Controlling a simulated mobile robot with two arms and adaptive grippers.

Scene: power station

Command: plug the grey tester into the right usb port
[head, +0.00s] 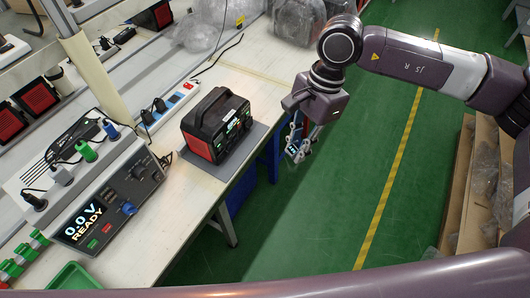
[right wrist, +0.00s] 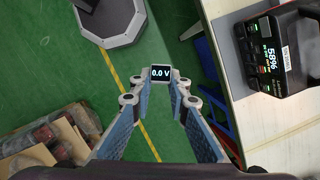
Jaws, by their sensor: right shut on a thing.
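My right gripper (head: 298,146) hangs over the green floor, to the right of the bench edge and apart from the power station. It is shut on the tester, a small dark block with a lit screen reading 0.0 V; the tester (right wrist: 161,73) shows between the fingertips in the right wrist view. The black and red power station (head: 216,124) stands on a grey mat near the bench edge. Its display shows in the right wrist view, where the power station (right wrist: 264,58) is at upper right. I cannot make out its usb ports. My left gripper is not in view.
A bench instrument (head: 112,203) reading 0.0 V READY stands at left, with coloured plugs behind it. A power strip (head: 172,106) lies behind the power station. A green tray (head: 76,276) is at the near bench edge. Cardboard boxes (head: 460,185) stand at right. The floor between is clear.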

